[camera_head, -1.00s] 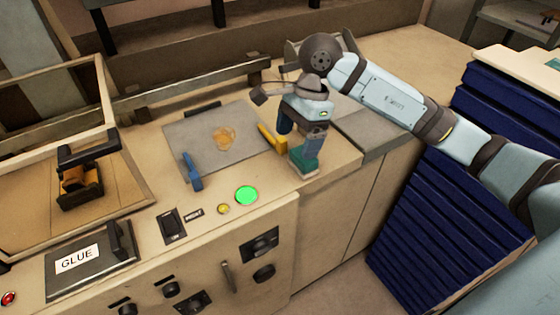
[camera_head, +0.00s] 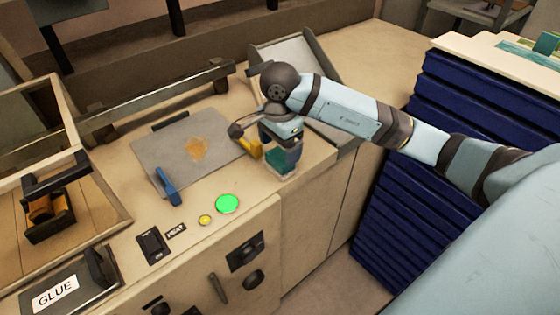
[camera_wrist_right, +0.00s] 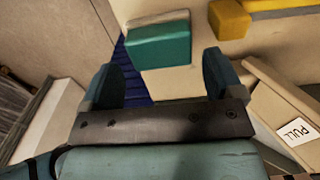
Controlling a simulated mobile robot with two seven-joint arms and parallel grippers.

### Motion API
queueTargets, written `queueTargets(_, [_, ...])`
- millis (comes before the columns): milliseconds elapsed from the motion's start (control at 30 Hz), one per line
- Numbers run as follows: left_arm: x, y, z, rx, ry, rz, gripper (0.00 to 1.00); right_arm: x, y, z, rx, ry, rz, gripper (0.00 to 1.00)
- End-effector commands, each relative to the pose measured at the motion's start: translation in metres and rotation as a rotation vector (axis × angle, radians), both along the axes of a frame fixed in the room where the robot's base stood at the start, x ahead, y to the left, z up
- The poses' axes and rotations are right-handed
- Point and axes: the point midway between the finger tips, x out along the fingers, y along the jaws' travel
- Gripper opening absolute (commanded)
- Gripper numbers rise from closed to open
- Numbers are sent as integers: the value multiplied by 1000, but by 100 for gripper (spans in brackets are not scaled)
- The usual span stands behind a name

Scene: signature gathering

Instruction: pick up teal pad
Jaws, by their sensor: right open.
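The teal pad (camera_head: 285,162) is a small block standing near the front right edge of the beige counter. My right gripper (camera_head: 281,145) is just above it, pointing down, and covers part of it in the head view. In the right wrist view, the teal pad (camera_wrist_right: 160,46) lies ahead of the spread fingers of my right gripper (camera_wrist_right: 161,82). The fingers are open with nothing between them, and I cannot tell the exact gap to the pad. My left gripper is not in view.
A lit green button (camera_head: 227,203) is in front. A blue stack (camera_head: 400,200) stands right.

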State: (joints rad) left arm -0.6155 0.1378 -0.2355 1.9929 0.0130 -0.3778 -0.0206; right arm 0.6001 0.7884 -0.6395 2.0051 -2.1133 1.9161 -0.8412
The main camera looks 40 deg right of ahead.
Motion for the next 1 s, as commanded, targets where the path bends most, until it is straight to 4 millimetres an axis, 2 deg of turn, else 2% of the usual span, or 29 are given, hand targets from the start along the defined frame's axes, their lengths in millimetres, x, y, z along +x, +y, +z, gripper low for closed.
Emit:
queueTargets(300, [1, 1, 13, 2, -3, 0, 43, -1, -1, -43, 2, 5, -1, 86])
queueTargets(600, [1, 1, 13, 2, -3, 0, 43, 0, -2, -48, 1, 1, 1, 86])
queueTargets(733, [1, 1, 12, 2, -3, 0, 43, 0, -2, -48, 1, 1, 1, 56])
queueTargets(1000, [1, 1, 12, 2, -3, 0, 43, 0, -2, -47, 1, 1, 0, 55])
